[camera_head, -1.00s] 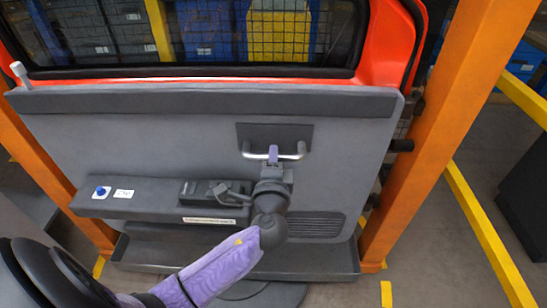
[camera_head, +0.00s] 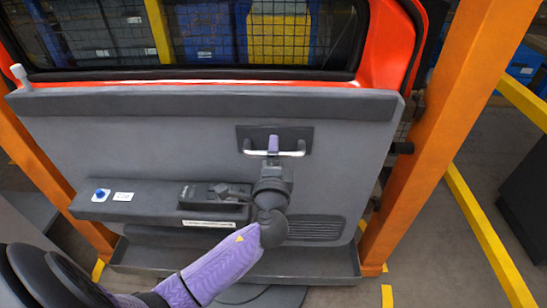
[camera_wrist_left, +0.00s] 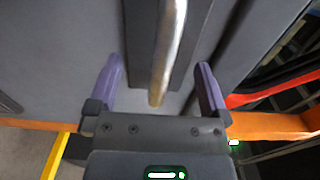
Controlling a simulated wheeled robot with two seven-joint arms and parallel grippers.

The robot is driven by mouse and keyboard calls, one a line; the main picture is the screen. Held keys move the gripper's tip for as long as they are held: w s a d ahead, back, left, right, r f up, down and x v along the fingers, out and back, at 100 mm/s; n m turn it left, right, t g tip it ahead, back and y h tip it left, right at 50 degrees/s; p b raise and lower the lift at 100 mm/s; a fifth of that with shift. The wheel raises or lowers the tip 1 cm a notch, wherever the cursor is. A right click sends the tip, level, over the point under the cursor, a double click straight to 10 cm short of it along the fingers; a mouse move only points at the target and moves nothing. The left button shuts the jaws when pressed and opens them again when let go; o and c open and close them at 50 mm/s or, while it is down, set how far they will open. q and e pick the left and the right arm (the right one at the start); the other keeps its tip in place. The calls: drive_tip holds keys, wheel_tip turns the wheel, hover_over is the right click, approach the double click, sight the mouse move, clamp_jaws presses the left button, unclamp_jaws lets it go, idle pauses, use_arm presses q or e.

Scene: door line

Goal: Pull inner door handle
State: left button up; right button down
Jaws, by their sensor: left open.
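The inner door handle (camera_head: 292,153) is a silver bar on a dark recessed plate, in the upper right of the grey door panel (camera_head: 190,140). My left gripper (camera_head: 273,143) is at the middle of the handle, with a purple finger across the bar. In the left wrist view, the open purple fingers of my left gripper (camera_wrist_left: 160,66) stand on either side of the silver handle (camera_wrist_left: 171,35), with visible gaps. The bar runs between them. Contact is not visible. My right gripper is not in view.
A ledge with a blue button (camera_head: 101,194) and a black switch unit (camera_head: 205,194) sits lower left on the door. A tray shelf (camera_head: 320,262) runs along its bottom. An orange post (camera_head: 437,130) stands at right. Yellow floor lines and open floor lie beyond.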

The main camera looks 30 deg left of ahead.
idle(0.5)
use_arm(q)
drive_tip(key=p+v, duration=0.1)
drive_tip(key=v, duration=0.8)
